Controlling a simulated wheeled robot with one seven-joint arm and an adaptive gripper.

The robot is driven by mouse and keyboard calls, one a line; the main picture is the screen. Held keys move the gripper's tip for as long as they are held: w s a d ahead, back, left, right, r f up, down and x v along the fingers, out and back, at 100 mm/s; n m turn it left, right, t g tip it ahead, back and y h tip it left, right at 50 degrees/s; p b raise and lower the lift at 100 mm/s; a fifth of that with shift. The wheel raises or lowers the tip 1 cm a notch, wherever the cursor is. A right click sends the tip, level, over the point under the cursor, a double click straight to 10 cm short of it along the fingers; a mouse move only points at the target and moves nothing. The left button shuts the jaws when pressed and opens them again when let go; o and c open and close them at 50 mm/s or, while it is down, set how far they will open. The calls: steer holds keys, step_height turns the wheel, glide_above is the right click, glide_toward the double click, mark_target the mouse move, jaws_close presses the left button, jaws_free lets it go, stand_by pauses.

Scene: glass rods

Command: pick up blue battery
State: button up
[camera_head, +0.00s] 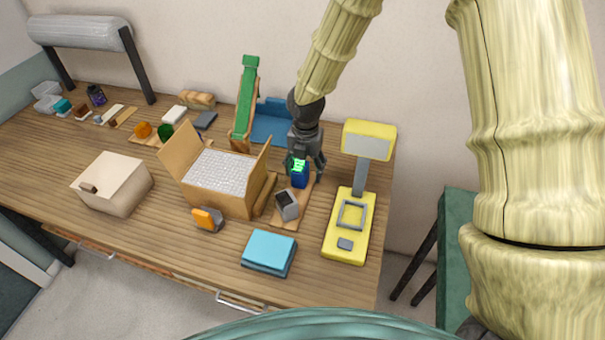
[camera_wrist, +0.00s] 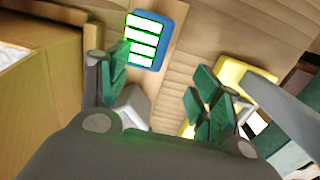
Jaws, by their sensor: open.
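The blue battery (camera_head: 300,181) is a small upright blue block with a bright green-lit mark, on a narrow wooden board (camera_head: 305,214). In the wrist view the battery (camera_wrist: 163,17) shows a blue face with white, green-edged bars, beyond the left fingertip. My gripper (camera_head: 305,165) is just over and beside the battery in the head view and partly overlaps it. In the wrist view my gripper (camera_wrist: 160,84) has its dark green fingers wide apart, with nothing held between them. Whether a finger touches the battery is unclear.
A grey block (camera_head: 287,206) stands close in front of the battery. An open cardboard box (camera_head: 225,200) is to the left, and a yellow scale-like device (camera_head: 346,247) is to the right. A green-topped wooden stand (camera_head: 246,105) and blue bin (camera_head: 270,124) are behind. A teal block (camera_head: 268,252) lies in front.

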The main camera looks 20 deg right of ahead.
steer(key=shift+g, duration=0.3)
steer(key=w+f, duration=0.1)
steer(key=f, duration=0.1)
steer(key=w+f+p, duration=0.1)
steer(key=w+f, duration=0.1)
steer(key=f, duration=0.1)
steer(key=w+f, duration=0.2)
steer(key=shift+a+f, duration=0.1)
steer(key=shift+f, duration=0.1)
steer(key=shift+s+p, duration=0.1)
steer(key=shift+p, duration=0.2)
steer(key=shift+s+r, duration=0.4)
steer(key=shift+s, duration=0.25)
steer(key=shift+s+r, duration=0.4)
steer(key=shift+s, duration=0.25)
steer(key=c, duration=0.3)
steer(key=shift+w+f, duration=0.1)
steer(key=c, duration=0.4)
steer(key=shift+w+f, duration=0.3)
steer(key=shift+w, duration=0.05)
steer(key=shift+c, duration=1)
steer(key=shift+w+f, duration=0.25)
steer(key=shift+w, duration=0.05)
steer(key=shift+s+r, duration=0.1)
steer(key=shift+r, duration=0.1)
